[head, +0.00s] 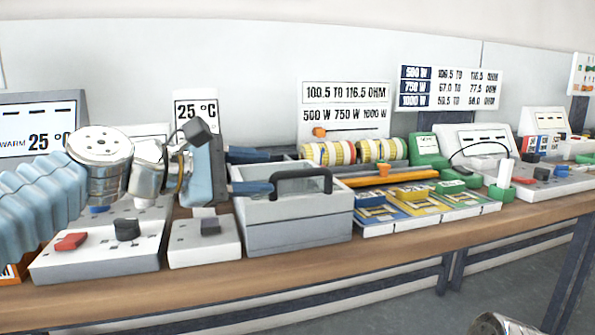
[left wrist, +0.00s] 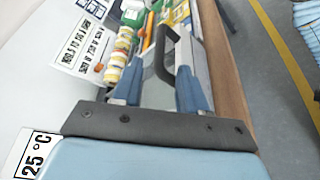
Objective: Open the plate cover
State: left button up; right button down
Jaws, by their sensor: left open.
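The plate cover is a grey box-shaped lid (head: 297,210) with a black arched handle (head: 303,174) on top. It looks closed and sits near the front of the bench. In the left wrist view the black handle (left wrist: 165,55) shows ahead, between the lines of my two blue fingers. My left gripper (head: 268,172) is open and empty, its fingers pointing right at the left side of the handle. It also shows in the left wrist view (left wrist: 159,88). I cannot tell whether a finger touches the cover. My right gripper is not in view.
Grey control boxes with a red switch (head: 71,241) and a black knob (head: 127,229) stand left of the cover. Coloured rolls (head: 350,151) and yellow-and-blue pads (head: 410,201) lie to its right. Signs stand behind. The wooden bench edge (head: 300,270) runs along the front.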

aim_at(284, 174)
pick_arm(q)
jog(key=p+x, duration=0.1)
jog(key=x, duration=0.7)
jog(key=shift+w+d, duration=0.1)
jog(key=shift+d, duration=0.1)
grip_shut()
